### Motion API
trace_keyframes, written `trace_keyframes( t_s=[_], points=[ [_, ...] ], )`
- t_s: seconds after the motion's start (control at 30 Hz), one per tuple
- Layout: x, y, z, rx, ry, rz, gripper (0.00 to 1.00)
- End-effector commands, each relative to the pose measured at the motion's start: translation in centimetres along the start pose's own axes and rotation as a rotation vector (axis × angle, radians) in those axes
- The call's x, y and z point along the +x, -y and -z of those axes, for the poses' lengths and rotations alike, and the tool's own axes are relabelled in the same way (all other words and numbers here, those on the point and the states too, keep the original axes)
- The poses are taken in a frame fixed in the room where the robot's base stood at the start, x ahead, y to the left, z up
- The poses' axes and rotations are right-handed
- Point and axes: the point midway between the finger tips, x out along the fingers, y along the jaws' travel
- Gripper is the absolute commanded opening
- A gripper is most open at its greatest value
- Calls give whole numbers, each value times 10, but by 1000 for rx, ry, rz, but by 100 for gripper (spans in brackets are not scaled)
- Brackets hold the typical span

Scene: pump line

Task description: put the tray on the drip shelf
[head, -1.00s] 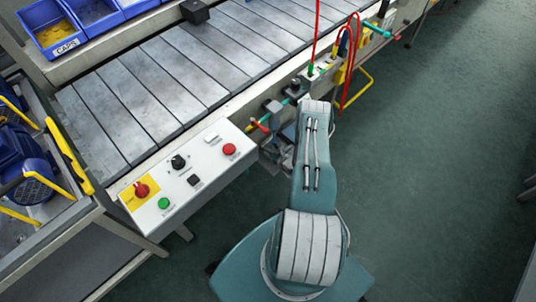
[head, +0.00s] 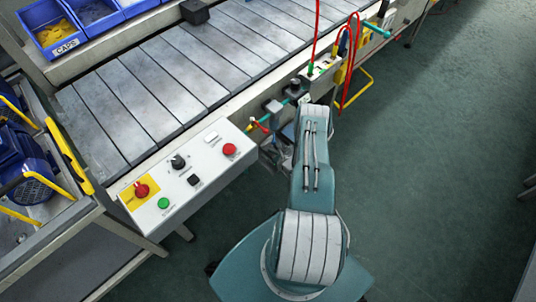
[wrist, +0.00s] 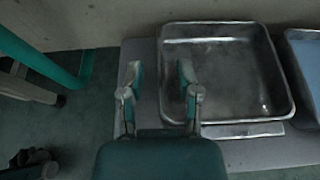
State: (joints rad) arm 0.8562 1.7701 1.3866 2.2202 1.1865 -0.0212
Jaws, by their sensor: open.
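A shallow metal tray (wrist: 228,75) shows in the wrist view, right of centre, lying on a grey surface (wrist: 245,149) that may be the drip shelf; I cannot tell for sure. My gripper (wrist: 160,80) is open in the wrist view, with its two teal fingers apart and nothing held between them. The right finger overlaps the tray's left edge in the picture; I cannot tell whether it touches. In the head view my arm reaches down beside the conveyor, and the gripper and tray are hidden.
A blue-lined tray (wrist: 306,75) stands close to the metal tray's right. A pale wall rises behind. In the head view, the conveyor (head: 165,80), a control panel (head: 188,178) and red hoses (head: 349,75) border my arm. Open green floor (head: 430,170) lies to the right.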

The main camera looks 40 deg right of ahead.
Motion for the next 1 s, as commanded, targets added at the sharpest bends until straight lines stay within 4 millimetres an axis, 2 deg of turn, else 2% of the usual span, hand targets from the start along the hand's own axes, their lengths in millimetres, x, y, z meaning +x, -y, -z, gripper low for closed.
trace_keyframes(
  t_s=[0.4, 0.53, 0.7, 1.0],
  points=[
    [-81, 2, 0, 4, -1, 5, 43],
    [-102, 1, 1, 4, -1, 4, 43],
    [-116, 0, 0, 1, 0, 1, 43],
    [-118, 0, 0, 0, 0, 0, 43]
  ],
)
